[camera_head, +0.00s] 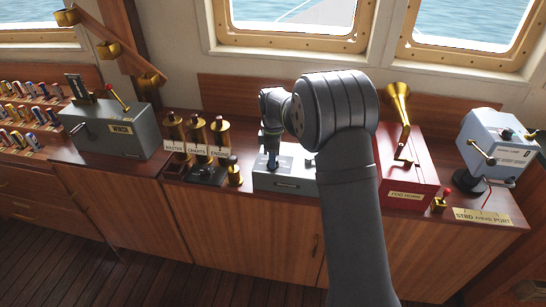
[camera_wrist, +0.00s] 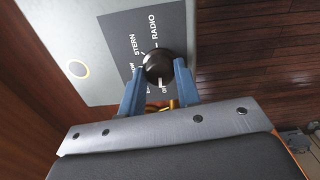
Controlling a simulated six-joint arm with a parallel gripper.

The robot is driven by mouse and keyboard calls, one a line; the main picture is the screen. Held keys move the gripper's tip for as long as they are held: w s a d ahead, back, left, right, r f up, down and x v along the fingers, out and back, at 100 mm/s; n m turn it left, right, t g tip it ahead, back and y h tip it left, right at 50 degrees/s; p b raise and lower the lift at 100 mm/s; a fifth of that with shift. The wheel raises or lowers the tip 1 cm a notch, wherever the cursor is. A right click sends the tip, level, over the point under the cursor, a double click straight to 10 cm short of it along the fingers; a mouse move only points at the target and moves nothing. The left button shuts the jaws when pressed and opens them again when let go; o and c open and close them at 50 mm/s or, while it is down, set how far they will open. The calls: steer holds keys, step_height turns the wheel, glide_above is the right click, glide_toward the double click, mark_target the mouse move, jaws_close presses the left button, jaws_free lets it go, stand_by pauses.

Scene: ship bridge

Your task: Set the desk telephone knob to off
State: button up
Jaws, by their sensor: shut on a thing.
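The desk telephone is a grey box (camera_head: 290,184) on the wooden counter in the head view, partly hidden by my arm. In the wrist view its grey face (camera_wrist: 90,45) has a dark dial plate (camera_wrist: 172,20) with the words STERN and RADIO, plus other labels partly hidden by the fingers. The round black knob (camera_wrist: 156,64) sits on this plate. My gripper (camera_wrist: 159,82) has its two blue fingers on either side of the knob, shut on it. A pale mark shows at the knob's lower edge; I cannot tell exactly which label it points to.
A red fog horn box (camera_head: 405,175) with a brass horn stands to the right. Brass cylinders (camera_head: 197,132) and a small brass piece (camera_head: 235,172) stand close on the left. A grey winch box (camera_head: 118,133) is farther left. A pale blue box (camera_head: 495,140) stands far right.

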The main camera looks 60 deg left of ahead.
steer(key=shift+n, duration=0.6)
steer(key=o, duration=1)
step_height(320, 180, up, 17)
steer(key=shift+r, duration=0.2)
stand_by(0.4)
